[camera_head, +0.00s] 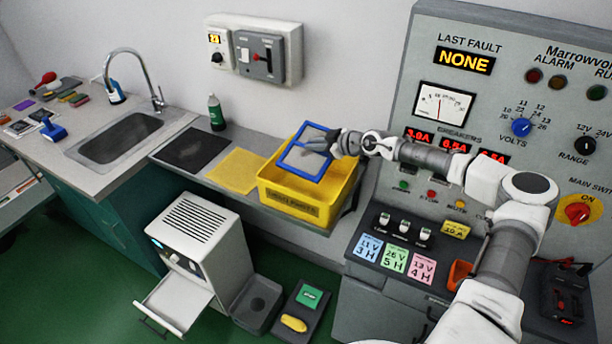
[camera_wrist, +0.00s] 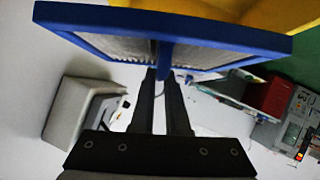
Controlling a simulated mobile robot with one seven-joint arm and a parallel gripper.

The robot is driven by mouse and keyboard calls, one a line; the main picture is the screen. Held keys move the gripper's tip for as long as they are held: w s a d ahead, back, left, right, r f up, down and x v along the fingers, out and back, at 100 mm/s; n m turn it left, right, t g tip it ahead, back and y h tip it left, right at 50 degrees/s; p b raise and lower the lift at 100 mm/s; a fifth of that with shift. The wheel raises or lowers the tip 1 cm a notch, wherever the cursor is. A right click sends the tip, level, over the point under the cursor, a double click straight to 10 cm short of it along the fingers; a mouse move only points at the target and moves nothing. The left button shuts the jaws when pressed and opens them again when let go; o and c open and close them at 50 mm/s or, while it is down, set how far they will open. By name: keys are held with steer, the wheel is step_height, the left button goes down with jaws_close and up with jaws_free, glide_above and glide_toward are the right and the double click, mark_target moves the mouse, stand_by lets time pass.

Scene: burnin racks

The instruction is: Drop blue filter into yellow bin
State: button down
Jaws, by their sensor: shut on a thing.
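The blue filter (camera_head: 300,158), a blue frame with pale grey panels, is held tilted over the yellow bin (camera_head: 297,209) in the head view. My gripper (camera_head: 331,142) is at the filter's right side, shut on it. In the wrist view the filter (camera_wrist: 190,31) spans the top, and my gripper (camera_wrist: 166,78) grips a blue bar at its middle. The filter hides part of the bin's opening in the head view. The bin (camera_wrist: 275,14) shows as yellow beyond the filter in the wrist view. I cannot tell whether the filter touches the bin's rim.
A yellow mat (camera_head: 238,171) and a black mat (camera_head: 191,149) lie left of the bin. A dark green bottle (camera_head: 216,113) stands behind them. The grey control panel (camera_head: 500,110) rises close at the right. A sink (camera_head: 128,137) is at the left.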

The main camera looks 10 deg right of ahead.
mark_target(315, 159)
steer(key=shift+f+b, duration=3)
steer(key=shift+b, duration=0.1)
steer(key=c, duration=0.8)
jaws_free()
steer(key=shift+c, duration=0.2)
steer(key=shift+d, duration=0.1)
steer(key=v, duration=1.7)
steer(key=shift+b, duration=0.4)
steer(key=shift+s+r, duration=0.1)
